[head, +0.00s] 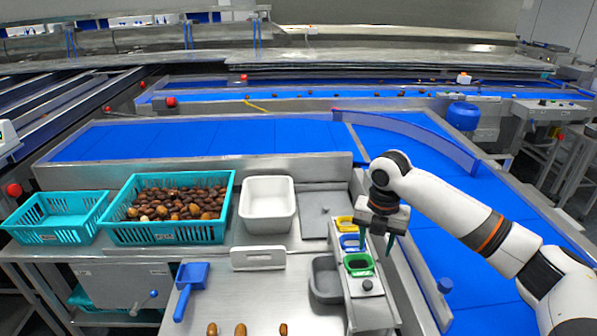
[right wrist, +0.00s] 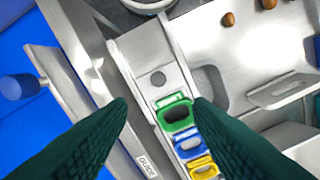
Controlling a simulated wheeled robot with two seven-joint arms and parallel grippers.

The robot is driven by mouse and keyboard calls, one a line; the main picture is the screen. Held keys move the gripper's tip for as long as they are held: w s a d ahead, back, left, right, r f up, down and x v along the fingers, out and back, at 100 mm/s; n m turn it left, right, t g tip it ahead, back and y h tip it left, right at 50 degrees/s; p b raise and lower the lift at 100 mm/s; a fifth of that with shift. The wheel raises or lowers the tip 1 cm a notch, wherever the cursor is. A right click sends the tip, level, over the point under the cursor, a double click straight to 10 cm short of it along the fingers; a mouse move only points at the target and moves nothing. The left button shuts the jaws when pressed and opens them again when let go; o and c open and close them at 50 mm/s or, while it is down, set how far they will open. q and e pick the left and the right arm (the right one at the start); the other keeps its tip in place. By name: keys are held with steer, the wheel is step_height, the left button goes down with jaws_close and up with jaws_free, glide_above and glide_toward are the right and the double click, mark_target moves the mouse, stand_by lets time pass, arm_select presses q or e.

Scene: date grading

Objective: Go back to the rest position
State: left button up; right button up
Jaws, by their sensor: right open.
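My right gripper (head: 377,242) hangs above the sorting stand with the coloured chutes, its jaws pointing down. In the right wrist view its two dark green fingers (right wrist: 160,100) are spread apart with nothing between them. Below it are a green chute (head: 358,264), a blue chute (head: 352,242) and a yellow chute (head: 345,223) in a row; the gripper partly covers this area in the head view. In the right wrist view the green chute (right wrist: 176,115) lies just beyond the fingertips. My left gripper is not in view.
A teal crate (head: 165,235) full of dates stands left, beside an empty teal crate (head: 45,238). A white bin (head: 267,222), a blue scoop (head: 187,284) and a grey tray (head: 322,296) are on the steel table. Three dates lie near its front edge. Blue conveyors (head: 230,138) run behind and right.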

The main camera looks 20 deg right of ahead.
steer(key=s+a+f+m+t+y, duration=0.1)
steer(key=s+a+f+m, duration=0.3)
steer(key=s+a+f, duration=0.3)
steer(key=s+a+f+m+t+y, duration=0.1)
steer(key=s+a+f+m, duration=0.5)
steer(key=a, duration=0.4)
steer(key=s+f+m+t, duration=0.1)
steer(key=s+f+m, duration=0.1)
steer(key=s+m, duration=0.45)
steer(key=s+d+m+h, duration=0.2)
steer(key=s+d+m, duration=0.3)
steer(key=s+m, duration=0.4)
step_height(320, 180, down, 27)
steer(key=s+d+f+g, duration=0.2)
steer(key=s+f, duration=1.3)
steer(key=s, duration=0.1)
steer(key=shift+s, duration=0.3)
